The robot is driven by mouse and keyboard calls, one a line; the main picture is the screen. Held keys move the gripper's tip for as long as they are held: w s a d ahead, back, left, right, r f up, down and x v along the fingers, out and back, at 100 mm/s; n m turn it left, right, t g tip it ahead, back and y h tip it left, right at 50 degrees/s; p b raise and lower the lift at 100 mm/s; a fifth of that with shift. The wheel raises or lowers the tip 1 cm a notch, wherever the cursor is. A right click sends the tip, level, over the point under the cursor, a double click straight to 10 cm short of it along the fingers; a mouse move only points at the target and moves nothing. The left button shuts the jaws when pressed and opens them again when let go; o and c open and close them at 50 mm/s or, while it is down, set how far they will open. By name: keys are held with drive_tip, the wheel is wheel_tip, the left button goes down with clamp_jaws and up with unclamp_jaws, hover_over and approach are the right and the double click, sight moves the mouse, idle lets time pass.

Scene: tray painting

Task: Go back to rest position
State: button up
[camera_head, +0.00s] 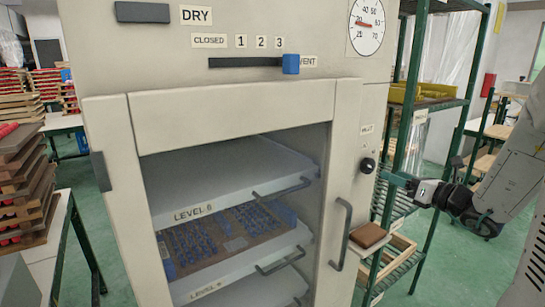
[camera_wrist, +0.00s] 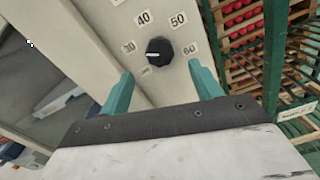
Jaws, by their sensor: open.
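My gripper (camera_head: 386,178) is at the right side of the drying cabinet, just right of the black knob (camera_head: 367,165). In the wrist view my gripper (camera_wrist: 160,78) is open, its two teal fingers apart with nothing between the tips. The knob (camera_wrist: 158,52) sits just beyond the tips on the pale panel, ringed by labels such as 40, 50 and 60. Its white mark points left. The fingers appear apart from the knob.
A blue slider (camera_head: 291,64) is beside the VENT label. A door handle (camera_head: 341,234) sticks out below the knob. A green rack (camera_head: 470,50) stands behind my arm.

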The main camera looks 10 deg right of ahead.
drive_tip(key=s+a+f+n+g+y, duration=0.2)
drive_tip(key=s+a+n+g, duration=0.5)
drive_tip(key=a+n, duration=0.25)
drive_tip(key=s+a+f+n+g+y, duration=0.1)
drive_tip(key=s+a+f+n+g, duration=0.2)
drive_tip(key=s+a+n+g, duration=0.55)
drive_tip(key=s+a+r+n+h, duration=0.2)
drive_tip(key=s+n+h, duration=0.2)
drive_tip(key=s+n, duration=0.2)
drive_tip(key=s+a+r+n+h, duration=0.1)
drive_tip(key=s+n+h, duration=0.4)
drive_tip(key=n, duration=0.6)
drive_tip(key=shift+s+a+r, duration=0.35)
drive_tip(key=shift+s+r, duration=0.2)
drive_tip(key=shift+r, duration=0.3)
